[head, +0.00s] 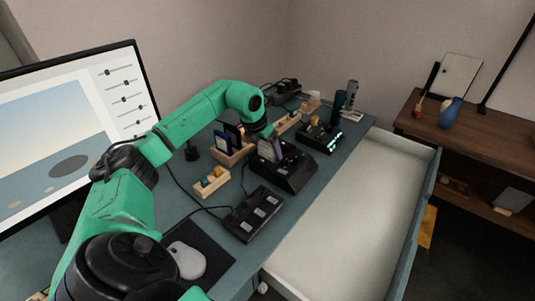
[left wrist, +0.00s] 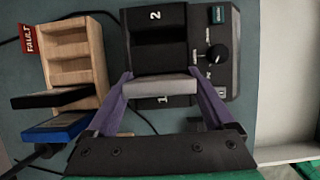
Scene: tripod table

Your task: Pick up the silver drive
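The silver drive (left wrist: 160,86) stands in the slot marked 1 of a black dock (left wrist: 155,25), seen from above in the left wrist view. My left gripper (left wrist: 160,80) has its two purple fingers along the drive's two ends, with no gap showing, so it looks shut on it. In the head view the left gripper (head: 270,143) points down over the dock (head: 291,176), and the drive is partly hidden there. The drive appears still seated in the dock. My right gripper is in neither view.
A wooden rack (left wrist: 75,52) with a black drive (left wrist: 48,98) and a blue drive (left wrist: 58,128) stands left of the dock. A black button box (head: 252,214), cables and a mouse (head: 187,260) are nearer. An open, empty drawer (head: 350,210) lies to the right.

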